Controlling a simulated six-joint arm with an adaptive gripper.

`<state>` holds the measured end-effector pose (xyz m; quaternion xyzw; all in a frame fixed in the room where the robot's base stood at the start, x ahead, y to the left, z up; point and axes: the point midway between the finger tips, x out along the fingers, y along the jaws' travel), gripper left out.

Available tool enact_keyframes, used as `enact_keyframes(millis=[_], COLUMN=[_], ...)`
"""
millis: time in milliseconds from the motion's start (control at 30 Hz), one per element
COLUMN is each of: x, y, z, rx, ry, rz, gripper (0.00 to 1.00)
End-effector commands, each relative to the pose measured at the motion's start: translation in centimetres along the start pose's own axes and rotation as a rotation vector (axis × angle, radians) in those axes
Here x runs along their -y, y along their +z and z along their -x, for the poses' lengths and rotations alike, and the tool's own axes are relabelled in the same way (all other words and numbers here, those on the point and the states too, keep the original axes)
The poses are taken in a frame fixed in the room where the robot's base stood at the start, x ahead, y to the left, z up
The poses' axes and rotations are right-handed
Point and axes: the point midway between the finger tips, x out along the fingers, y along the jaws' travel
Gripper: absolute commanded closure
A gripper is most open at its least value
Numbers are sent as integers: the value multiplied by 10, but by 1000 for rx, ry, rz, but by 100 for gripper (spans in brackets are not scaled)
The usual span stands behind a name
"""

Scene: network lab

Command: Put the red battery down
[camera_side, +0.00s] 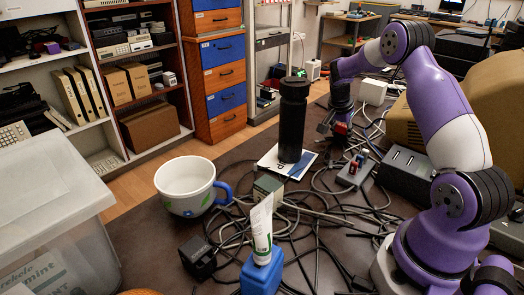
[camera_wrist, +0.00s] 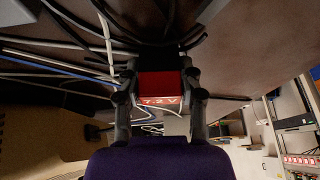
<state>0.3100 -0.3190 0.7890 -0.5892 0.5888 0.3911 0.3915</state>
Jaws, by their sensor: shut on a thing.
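My gripper (camera_side: 335,123) hangs above the far part of the table, in the upper middle right of the side view. It is shut on a red battery (camera_side: 342,128), which is small and partly hidden by the fingers there. In the wrist view, the red battery (camera_wrist: 160,86) shows a "7.2 V" label and sits between the two fingers of my gripper (camera_wrist: 160,93). Cables and the dark table top (camera_wrist: 235,35) show beyond it. I cannot tell whether the battery touches anything below.
A black cylinder (camera_side: 293,120) stands just left of my gripper. A grey box with small red and blue items (camera_side: 355,170) lies below it. Tangled cables (camera_side: 330,215) cover much of the table. A white mug (camera_side: 184,187) and a tube in a blue holder (camera_side: 262,275) stand nearer.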

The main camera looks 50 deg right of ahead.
Motion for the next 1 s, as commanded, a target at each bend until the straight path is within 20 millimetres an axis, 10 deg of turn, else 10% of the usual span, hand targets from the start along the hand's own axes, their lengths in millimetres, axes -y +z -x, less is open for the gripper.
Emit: enact_keyframes(millis=[67, 100, 167, 633, 1000], x=[0, 0, 0, 1, 1], y=[1, 1, 1, -1, -1], z=[-2, -3, -2, 6, 86], rx=[0, 0, 0, -1, -3], ry=[0, 0, 0, -2, -4], rz=[0, 1, 0, 1, 2], gripper=[100, 52, 28, 28, 28])
